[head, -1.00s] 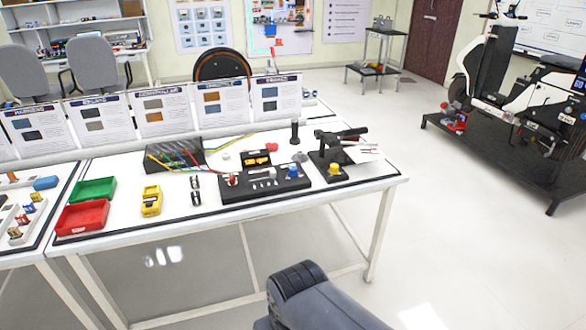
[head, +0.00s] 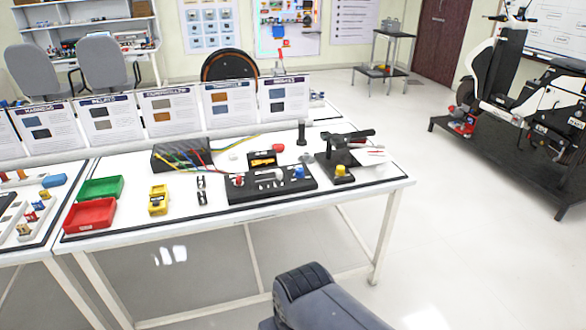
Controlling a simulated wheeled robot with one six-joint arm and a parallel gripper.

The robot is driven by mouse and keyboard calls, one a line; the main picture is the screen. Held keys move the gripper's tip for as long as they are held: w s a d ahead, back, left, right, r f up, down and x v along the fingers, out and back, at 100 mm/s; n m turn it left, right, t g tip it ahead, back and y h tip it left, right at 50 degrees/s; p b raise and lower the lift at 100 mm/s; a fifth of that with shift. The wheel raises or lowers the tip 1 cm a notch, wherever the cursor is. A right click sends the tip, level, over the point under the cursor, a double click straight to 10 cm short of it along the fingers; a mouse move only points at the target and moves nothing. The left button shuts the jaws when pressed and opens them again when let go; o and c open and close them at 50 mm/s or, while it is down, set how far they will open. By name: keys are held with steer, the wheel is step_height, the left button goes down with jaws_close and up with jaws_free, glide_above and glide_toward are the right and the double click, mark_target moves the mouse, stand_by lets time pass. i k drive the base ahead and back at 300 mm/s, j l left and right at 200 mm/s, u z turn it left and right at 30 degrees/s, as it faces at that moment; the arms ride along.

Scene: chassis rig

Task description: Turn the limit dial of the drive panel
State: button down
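The black drive panel (head: 240,197) lies on the white table near its front edge. It carries a red knob (head: 239,181) at its left end, a blue knob (head: 299,173) at its right end, and small light-coloured controls between them. I cannot read any labels, so I cannot tell for certain which is the limit dial. A dark grey part of my own arm shows at the bottom of the head view, in front of and below the table. My gripper is not visible, and nothing of mine touches the panel.
Left of the panel are a yellow meter (head: 158,201), a red tray (head: 90,215) and a green tray (head: 101,188). To the right stands a black tool stand (head: 339,158) with a yellow knob (head: 341,170). The floor right of the table is clear up to the scooter platform (head: 500,160).

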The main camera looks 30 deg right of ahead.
mark_target(299, 173)
steer(key=i+l+u, duration=0.1)
steer(key=i+l, duration=1.15)
steer(key=l, duration=0.15)
steer(key=i+u, duration=0.05)
